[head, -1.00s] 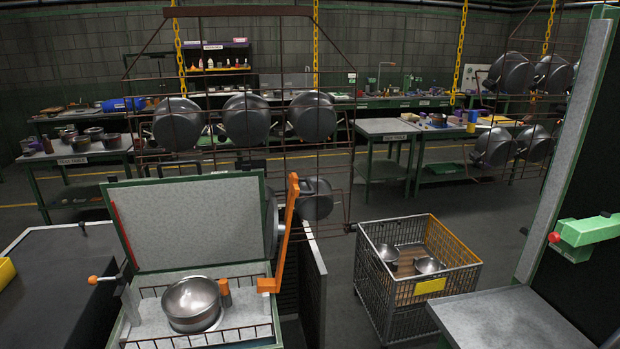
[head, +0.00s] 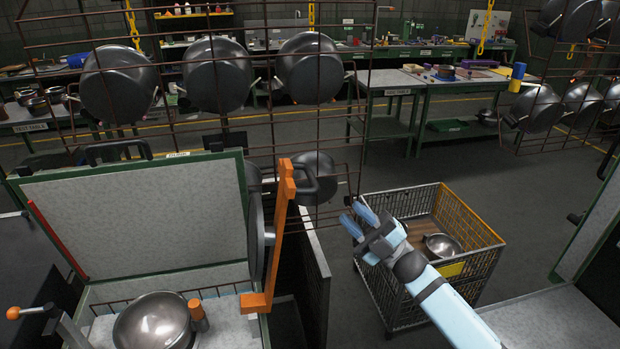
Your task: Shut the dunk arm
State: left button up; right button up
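An orange upright arm (head: 282,238), which looks like the dunk arm, stands at the right side of an open box (head: 100,286). Its foot is at the box's front right edge, and it leans slightly right toward the top. The box's grey lid (head: 145,215) stands raised. A metal bowl (head: 153,322) sits inside the box beside a small orange-brown cylinder (head: 198,315). My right gripper (head: 355,219) is to the right of the orange arm, apart from it, in front of the wire cart. Its two blue fingers look parted and empty. My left gripper is out of view.
The wire cart (head: 472,218) holds a metal pot (head: 441,246). A hanging wire rack (head: 345,100) with several dark pots is behind the box. A lever with an orange knob (head: 13,313) is at the far left. A grey counter (head: 552,318) is at the lower right.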

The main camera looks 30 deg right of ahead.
aim_at(311, 174)
jog(key=p+x, duration=0.3)
jog(key=x, duration=0.8)
jog(key=shift+s+a+r, duration=0.1)
jog(key=shift+r, duration=0.1)
jog(key=shift+w+a+r+p, duration=0.2)
jog(key=shift+w+a+p, duration=0.05)
jog(key=shift+p, duration=0.05)
grip_shut()
